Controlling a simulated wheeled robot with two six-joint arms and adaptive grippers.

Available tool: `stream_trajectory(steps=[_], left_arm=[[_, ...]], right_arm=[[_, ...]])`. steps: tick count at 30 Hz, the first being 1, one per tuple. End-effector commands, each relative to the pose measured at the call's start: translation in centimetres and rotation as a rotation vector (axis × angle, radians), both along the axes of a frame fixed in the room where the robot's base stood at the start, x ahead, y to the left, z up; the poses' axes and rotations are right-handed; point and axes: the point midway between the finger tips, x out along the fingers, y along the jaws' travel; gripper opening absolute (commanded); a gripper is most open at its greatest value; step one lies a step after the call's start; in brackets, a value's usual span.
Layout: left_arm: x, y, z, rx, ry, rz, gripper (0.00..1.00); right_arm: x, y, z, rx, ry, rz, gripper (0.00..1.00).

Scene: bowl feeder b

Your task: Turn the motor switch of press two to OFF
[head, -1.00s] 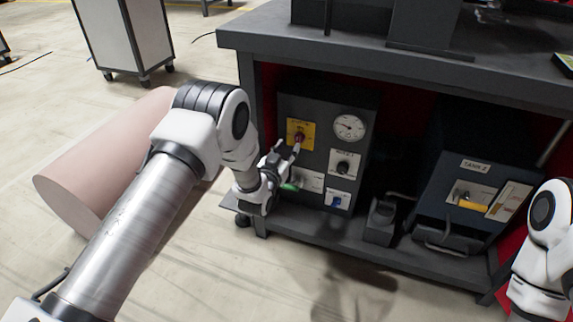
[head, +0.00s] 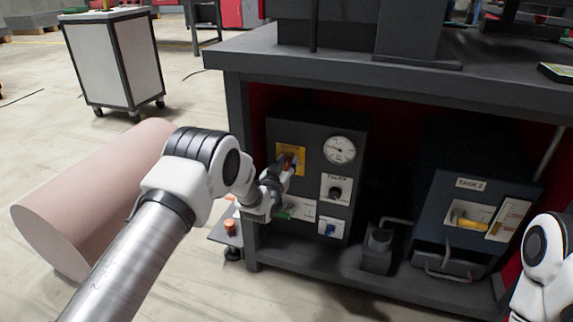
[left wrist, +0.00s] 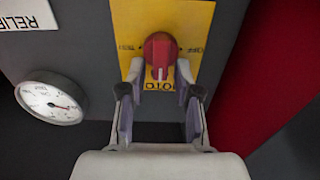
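The motor switch is a red knob (left wrist: 160,50) with a white pointer line on a yellow plate (left wrist: 205,20). The plate also shows in the head view (head: 290,153), with the knob mostly covered by my gripper. In the left wrist view the pointer line points down, toward a partly hidden label; a marking like OFF is at the plate's right. My left gripper (left wrist: 159,84) is open, with its fingertips either side of the knob's lower part and gaps beside it. It also shows in the head view (head: 283,178). My right gripper is out of view; only part of that arm shows.
The dark control box (head: 310,125) also bears a gauge (head: 339,150), a black relief knob (head: 335,193) and a blue switch (head: 328,229). A tank unit (head: 470,210) stands right, under the bench top (head: 400,75). A pink cylinder (head: 85,200) lies left.

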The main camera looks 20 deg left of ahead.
Motion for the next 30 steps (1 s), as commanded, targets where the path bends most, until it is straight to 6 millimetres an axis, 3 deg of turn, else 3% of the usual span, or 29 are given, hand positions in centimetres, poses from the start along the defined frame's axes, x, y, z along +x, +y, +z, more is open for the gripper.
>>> stream_trajectory(steps=[16, 30], left_arm=[[0.0, 0.2, 0.1, -0.073, 0.002, 0.000, 0.00], [0.0, 0.8, 0.1, -0.442, 0.015, 0.000, 0.00]], right_arm=[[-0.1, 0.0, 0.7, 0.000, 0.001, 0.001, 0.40], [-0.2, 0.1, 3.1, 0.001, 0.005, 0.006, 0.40]])
